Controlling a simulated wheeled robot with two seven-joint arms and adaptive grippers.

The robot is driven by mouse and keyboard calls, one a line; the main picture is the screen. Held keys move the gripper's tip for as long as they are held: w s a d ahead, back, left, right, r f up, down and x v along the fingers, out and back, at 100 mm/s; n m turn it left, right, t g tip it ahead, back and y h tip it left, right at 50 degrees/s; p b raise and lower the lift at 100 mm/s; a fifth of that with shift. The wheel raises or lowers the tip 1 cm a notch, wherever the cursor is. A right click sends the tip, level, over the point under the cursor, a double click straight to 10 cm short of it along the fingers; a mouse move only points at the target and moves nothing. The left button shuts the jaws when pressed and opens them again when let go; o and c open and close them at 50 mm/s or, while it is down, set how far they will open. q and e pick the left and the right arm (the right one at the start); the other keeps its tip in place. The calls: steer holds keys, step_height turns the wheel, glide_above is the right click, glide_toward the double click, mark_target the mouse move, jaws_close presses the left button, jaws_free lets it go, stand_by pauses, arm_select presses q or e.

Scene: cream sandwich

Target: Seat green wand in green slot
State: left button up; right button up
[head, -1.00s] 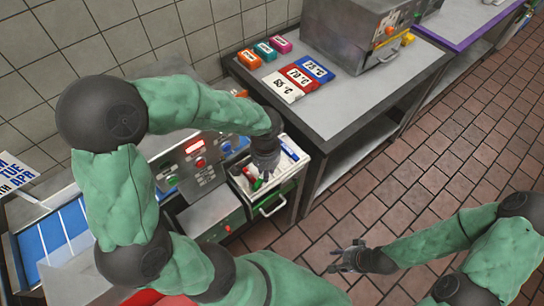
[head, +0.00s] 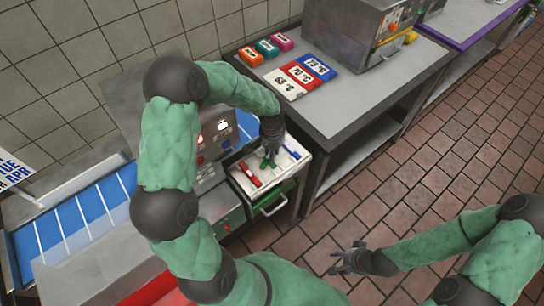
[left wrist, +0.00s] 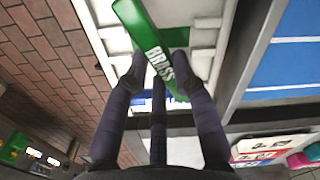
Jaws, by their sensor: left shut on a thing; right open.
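My left gripper (head: 271,150) is shut on the green wand (head: 267,162), over the white tray (head: 268,186) on the small cabinet. In the left wrist view the green wand (left wrist: 148,38), with white lettering partly readable as "BRASS", lies slanted between the fingertips (left wrist: 158,68). My right gripper (head: 348,257) is open and empty above the floor.
A grey table (head: 350,103) right of the cabinet bears white, red and blue temperature blocks (head: 302,76), smaller coloured blocks and a metal machine (head: 355,35). A control panel (head: 213,145) and blue conveyor (head: 75,225) stand to the left. Brick floor (head: 420,175) is open at right.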

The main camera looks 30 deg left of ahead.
arm_select(q)
steer(key=shift+f, duration=1.35)
steer(key=shift+s+f+b, duration=0.1)
steer(key=shift+b, duration=0.25)
steer(key=o, duration=0.7)
steer(key=shift+r, duration=0.4)
step_height(320, 180, up, 12)
steer(key=p, duration=0.2)
steer(key=shift+d+f+p, duration=0.1)
steer(key=shift+f+p, duration=0.15)
steer(key=shift+p, duration=0.15)
